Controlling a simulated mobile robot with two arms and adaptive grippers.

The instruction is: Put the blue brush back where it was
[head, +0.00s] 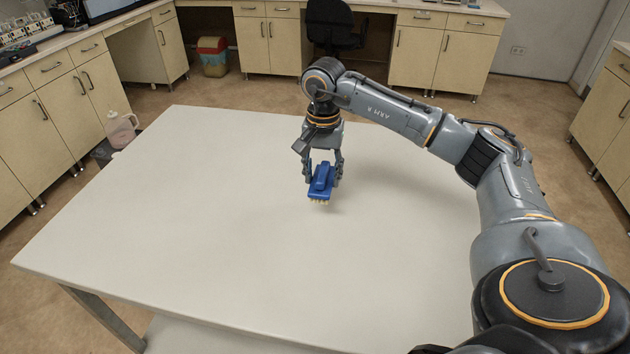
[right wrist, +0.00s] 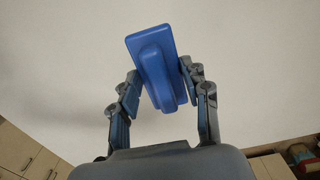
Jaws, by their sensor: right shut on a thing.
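The blue brush (head: 320,180) has a blue back with a raised grip and pale bristles pointing down. My right gripper (head: 322,172) is shut on it over the white table (head: 230,220). The brush looks held a little above the table top, but the exact gap is hard to tell. In the right wrist view the brush (right wrist: 155,65) sits tilted between the two fingers of the right gripper (right wrist: 160,85). My left gripper is not in view.
The table top is otherwise bare, with free room on all sides of the brush. Beyond it stand cabinets (head: 60,100), a dark chair (head: 332,25), a bin with a red lid (head: 212,55) and a pale jug (head: 120,130) near the table's left edge.

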